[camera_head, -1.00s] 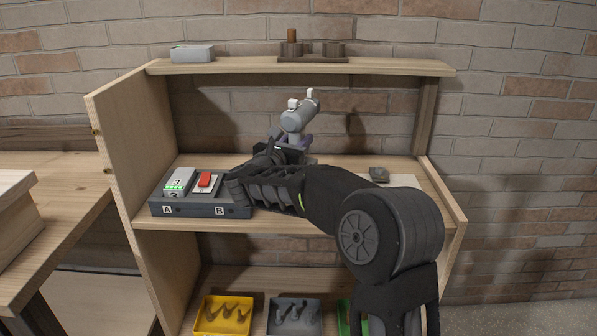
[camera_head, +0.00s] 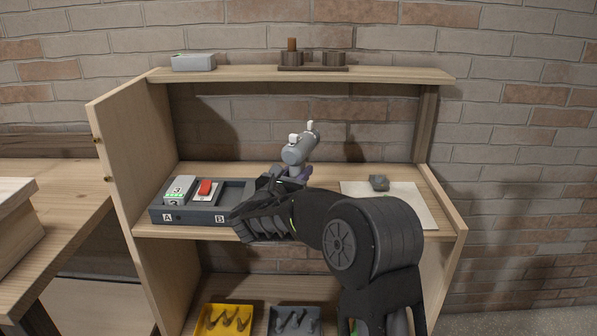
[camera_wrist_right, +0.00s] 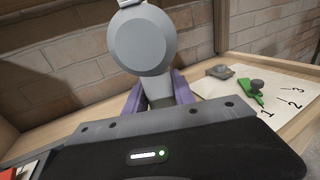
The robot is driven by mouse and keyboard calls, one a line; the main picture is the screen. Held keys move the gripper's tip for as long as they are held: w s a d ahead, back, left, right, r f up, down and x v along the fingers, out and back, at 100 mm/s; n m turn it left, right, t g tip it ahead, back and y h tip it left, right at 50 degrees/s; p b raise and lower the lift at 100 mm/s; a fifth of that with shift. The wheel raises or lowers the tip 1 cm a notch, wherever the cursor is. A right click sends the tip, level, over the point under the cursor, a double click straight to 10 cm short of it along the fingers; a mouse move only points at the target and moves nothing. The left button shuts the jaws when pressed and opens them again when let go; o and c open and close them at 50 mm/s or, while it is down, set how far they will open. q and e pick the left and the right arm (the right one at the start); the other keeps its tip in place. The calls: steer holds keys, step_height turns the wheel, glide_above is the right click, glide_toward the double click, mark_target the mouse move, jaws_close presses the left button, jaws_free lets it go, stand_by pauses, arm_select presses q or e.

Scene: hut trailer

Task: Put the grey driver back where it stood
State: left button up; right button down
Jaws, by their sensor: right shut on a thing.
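The grey driver (camera_head: 297,152) is held upright by my right gripper (camera_head: 290,176) above the middle shelf. It has a round grey body with white parts on top. In the right wrist view the driver (camera_wrist_right: 140,42) stands between the purple fingers, and the right gripper (camera_wrist_right: 160,95) is shut on its handle. A pale sheet (camera_head: 415,205) lies on the right of the shelf. In the right wrist view the sheet (camera_wrist_right: 283,118) bears the numbers 1, 2 and 3, with a green object (camera_wrist_right: 250,92) on it. My left gripper is not in view.
A dark charger tray (camera_head: 190,218) marked A and B stands on the shelf's left, holding a grey block (camera_head: 180,188) and a red-topped block (camera_head: 206,189). Yellow (camera_head: 224,319) and grey (camera_head: 295,320) bins sit below. The shelf has side walls.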

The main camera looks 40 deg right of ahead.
steer(key=shift+r, duration=0.1)
steer(key=c, duration=1)
jaws_free()
steer(key=shift+c, duration=0.2)
steer(key=shift+a, duration=0.15)
steer(key=b+v, duration=0.2)
steer(key=v, duration=1)
